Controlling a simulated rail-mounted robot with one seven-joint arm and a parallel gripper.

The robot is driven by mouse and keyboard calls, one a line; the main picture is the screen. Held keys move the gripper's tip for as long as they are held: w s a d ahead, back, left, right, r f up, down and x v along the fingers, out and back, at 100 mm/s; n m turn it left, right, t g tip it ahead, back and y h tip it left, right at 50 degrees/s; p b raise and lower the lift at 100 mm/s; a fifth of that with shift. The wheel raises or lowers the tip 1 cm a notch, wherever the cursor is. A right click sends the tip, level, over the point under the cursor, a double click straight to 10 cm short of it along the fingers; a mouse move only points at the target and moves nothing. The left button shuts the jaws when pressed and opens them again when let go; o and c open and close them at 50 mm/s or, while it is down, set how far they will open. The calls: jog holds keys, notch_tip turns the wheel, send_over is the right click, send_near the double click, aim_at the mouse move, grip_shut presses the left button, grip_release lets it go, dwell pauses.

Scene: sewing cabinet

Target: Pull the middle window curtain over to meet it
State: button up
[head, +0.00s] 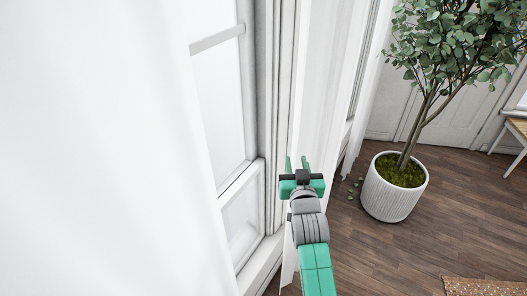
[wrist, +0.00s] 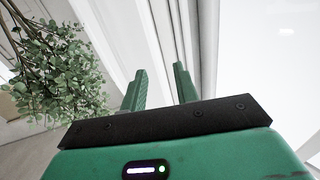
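A white curtain (head: 325,70) hangs beside the window frame, behind my gripper in the head view. Another white curtain (head: 95,150) fills the left foreground. Between them is a window (head: 222,110) with pale frames. Which curtain is the middle one, I cannot tell for sure. My gripper (head: 297,163) points away toward the wall, at the lower part of the farther curtain. Its green fingers stand apart in the wrist view (wrist: 161,70), with no cloth visibly pinched between them. Whether they touch the curtain is unclear.
A leafy tree in a white ribbed pot (head: 392,200) stands on the wooden floor right of my gripper; its leaves (wrist: 60,75) also show in the wrist view. A stool or table (head: 515,130) is at the far right. A woven rug (head: 485,287) lies at the lower right.

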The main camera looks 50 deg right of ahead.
aim_at(295, 149)
jog(key=x, duration=0.7)
jog(key=shift+s+d+f+b, duration=0.15)
jog(key=shift+d+b, duration=0.2)
jog(key=shift+d, duration=0.2)
jog(key=shift+c, duration=0.4)
grip_shut()
